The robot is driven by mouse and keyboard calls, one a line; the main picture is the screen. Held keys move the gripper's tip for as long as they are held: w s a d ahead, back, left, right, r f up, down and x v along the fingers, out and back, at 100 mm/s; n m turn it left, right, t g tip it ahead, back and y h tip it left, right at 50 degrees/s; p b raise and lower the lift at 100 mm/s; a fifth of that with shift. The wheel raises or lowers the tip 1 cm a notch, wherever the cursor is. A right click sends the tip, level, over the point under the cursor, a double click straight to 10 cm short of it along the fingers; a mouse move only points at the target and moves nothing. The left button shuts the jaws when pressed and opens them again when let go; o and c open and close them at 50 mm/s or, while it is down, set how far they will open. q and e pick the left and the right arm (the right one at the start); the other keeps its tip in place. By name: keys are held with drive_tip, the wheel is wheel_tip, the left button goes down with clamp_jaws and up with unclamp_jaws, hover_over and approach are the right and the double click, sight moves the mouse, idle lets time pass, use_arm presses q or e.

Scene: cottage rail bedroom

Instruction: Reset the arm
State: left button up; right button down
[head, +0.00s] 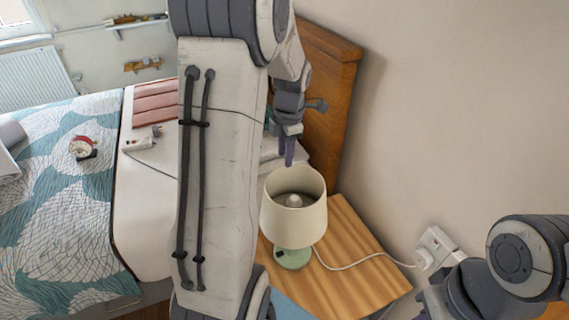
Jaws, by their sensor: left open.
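My left arm crosses the middle of the head view from top to bottom, close to the camera. Its gripper (289,152) points down above and just behind the cream lamp (293,215). The gripper is open, and I see nothing between its fingers. The lamp stands upright on a wooden bedside table (350,262). Part of my right arm shows at the lower right, and its gripper is not clearly in the picture. My left arm hides part of the bed and the table's left side.
A bed (60,215) with a teal and white cover fills the left, with a red alarm clock (83,147) on it. A wooden headboard (330,95) stands behind the gripper. The lamp's white cord runs to a wall socket (436,247).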

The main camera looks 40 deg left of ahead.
use_arm(q)
drive_tip(key=shift+r, duration=0.3)
drive_tip(key=s+d+r+m+h, duration=0.1)
drive_tip(key=s+d+m, duration=0.3)
drive_tip(key=d+m, duration=0.6)
drive_tip(key=s+d+r+m, duration=0.2)
drive_tip(key=s+d+m, duration=0.1)
drive_tip(key=d+m, duration=0.65)
drive_tip(key=s+d+m, duration=0.5)
drive_tip(key=s+m, duration=0.3)
drive_tip(key=m, duration=0.1)
drive_tip(key=s+d+m+h, duration=0.1)
drive_tip(key=s+d+m, duration=0.4)
drive_tip(key=s+m, duration=0.3)
drive_tip(key=shift+d+f+m+g, duration=0.3)
drive_tip(key=shift+d+m+g, duration=0.1)
drive_tip(key=shift+m, duration=0.05)
